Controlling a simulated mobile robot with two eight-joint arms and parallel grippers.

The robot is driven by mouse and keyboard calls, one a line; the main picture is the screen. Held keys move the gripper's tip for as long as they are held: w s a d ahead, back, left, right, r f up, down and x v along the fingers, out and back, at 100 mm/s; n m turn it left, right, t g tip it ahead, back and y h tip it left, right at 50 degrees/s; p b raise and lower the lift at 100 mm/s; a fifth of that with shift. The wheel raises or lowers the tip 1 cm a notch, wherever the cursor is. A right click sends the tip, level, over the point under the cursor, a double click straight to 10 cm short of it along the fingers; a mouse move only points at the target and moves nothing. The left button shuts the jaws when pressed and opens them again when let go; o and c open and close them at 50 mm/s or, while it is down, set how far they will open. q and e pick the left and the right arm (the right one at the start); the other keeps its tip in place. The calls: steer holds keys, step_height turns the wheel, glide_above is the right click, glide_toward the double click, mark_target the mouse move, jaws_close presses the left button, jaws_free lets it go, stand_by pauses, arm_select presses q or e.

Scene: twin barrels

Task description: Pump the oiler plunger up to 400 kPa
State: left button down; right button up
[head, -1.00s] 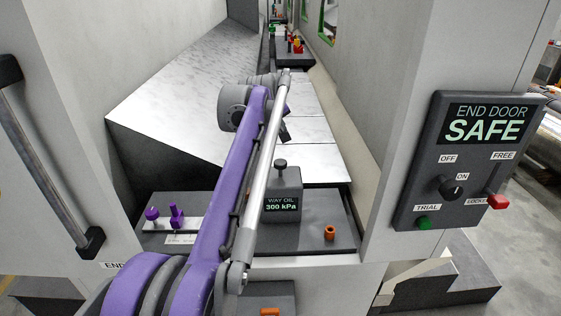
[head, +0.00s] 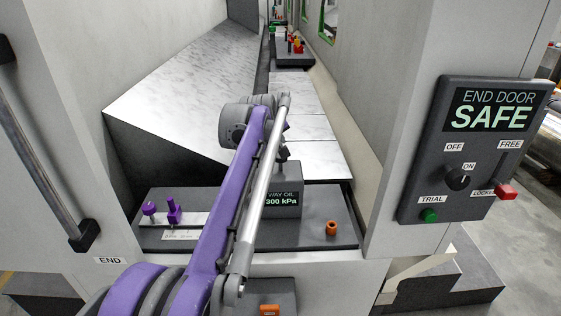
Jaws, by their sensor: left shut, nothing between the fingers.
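The way oil unit (head: 283,205) is a dark grey box on a grey shelf, and its display reads 300 kPa. Its plunger on top is mostly hidden behind my left arm and gripper. My left gripper (head: 284,153) is shut and empty, with its dark tip just over the top of the unit. The purple arm and silver rod cover much of the gripper and the unit's left side. I cannot tell whether the tip touches the plunger. My right gripper is not in view.
Purple fittings (head: 174,212) stand left on the shelf (head: 312,238), and an orange fitting (head: 331,228) stands right. A control panel (head: 470,150) reading END DOOR SAFE is on the right wall. A sloped metal cover (head: 190,95) lies behind.

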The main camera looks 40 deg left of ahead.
mark_target(281, 163)
arm_select(q)
steer(key=shift+f, duration=0.9)
steer(key=shift+w, duration=0.1)
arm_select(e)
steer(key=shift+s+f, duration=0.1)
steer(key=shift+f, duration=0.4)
arm_select(q)
steer(key=shift+f, duration=0.15)
stand_by(0.6)
steer(key=shift+f+b, duration=0.3)
steer(key=shift+f, duration=0.05)
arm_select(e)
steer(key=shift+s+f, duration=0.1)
